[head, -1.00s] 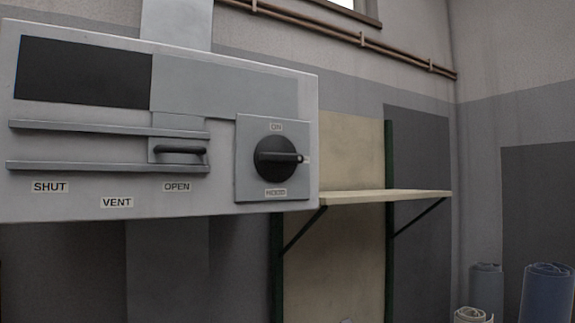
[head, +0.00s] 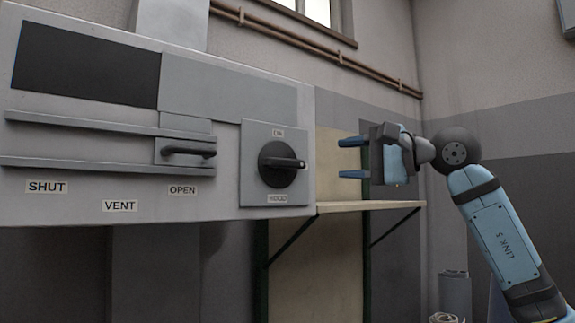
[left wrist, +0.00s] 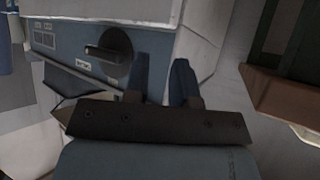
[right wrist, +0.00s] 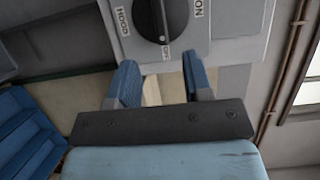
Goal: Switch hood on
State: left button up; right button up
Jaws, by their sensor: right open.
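The hood switch is a black rotary knob (head: 282,163) on a grey square plate (head: 260,200) at the right end of the panel. ON is above it and HOOD below. Its handle points right; in the right wrist view the knob (right wrist: 162,15) has its white mark toward the OFF label. My right gripper (head: 345,158) is open and empty, right of the knob and apart from it, its fingers pointing left toward the panel. It also shows in the right wrist view (right wrist: 160,85), short of the plate. My left gripper (left wrist: 162,80) is open and empty.
A vent slider handle (head: 188,150) sits left of the knob, above the OPEN label. A wooden shelf (head: 370,206) runs under my right gripper. The left wrist view shows another dark knob (left wrist: 108,50) on a blue panel beyond the left fingers.

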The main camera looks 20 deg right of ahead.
aim_at(290, 164)
jog(key=p+x, duration=0.3)
jog(key=x, duration=0.9)
jog(key=shift+w+a, duration=0.1)
jog(key=shift+a, duration=0.05)
jog(key=shift+w+a+p, duration=0.3)
jog(key=shift+w+a, duration=0.1)
jog(key=shift+f, duration=0.1)
grip_shut()
